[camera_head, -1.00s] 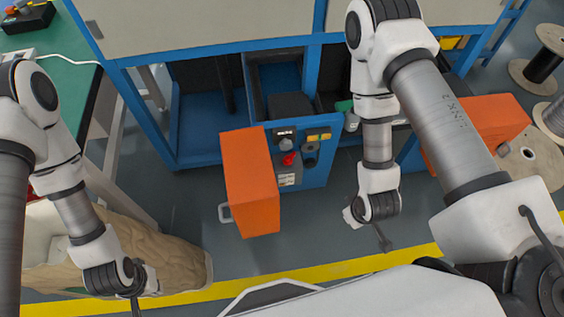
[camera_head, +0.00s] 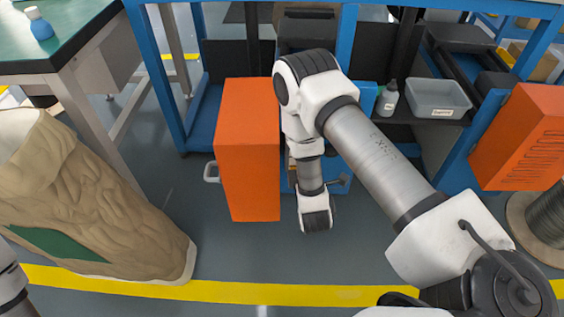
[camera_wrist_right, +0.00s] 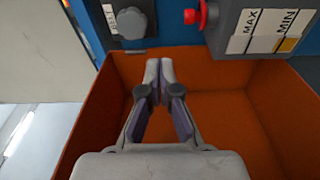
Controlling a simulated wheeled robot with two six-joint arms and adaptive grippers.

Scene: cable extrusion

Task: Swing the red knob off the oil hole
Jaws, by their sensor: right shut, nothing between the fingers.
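In the right wrist view the red knob (camera_wrist_right: 203,14) sits on the blue machine panel at the top, right of my fingertips. My right gripper (camera_wrist_right: 160,66) is shut and empty, apart from the knob and below it. The oil hole cannot be made out. In the head view my right arm covers the panel, so the red knob and the right gripper's fingertips are hidden. Only a piece of my left arm shows at the lower left edge, and its gripper is out of view.
An orange door (camera_head: 248,150) stands out left of my right arm in the head view. A dark round knob (camera_wrist_right: 130,22) and a MAX/MIN label (camera_wrist_right: 268,30) flank the red knob. A grey bin (camera_head: 438,98) and small bottle (camera_head: 387,98) stand to the right.

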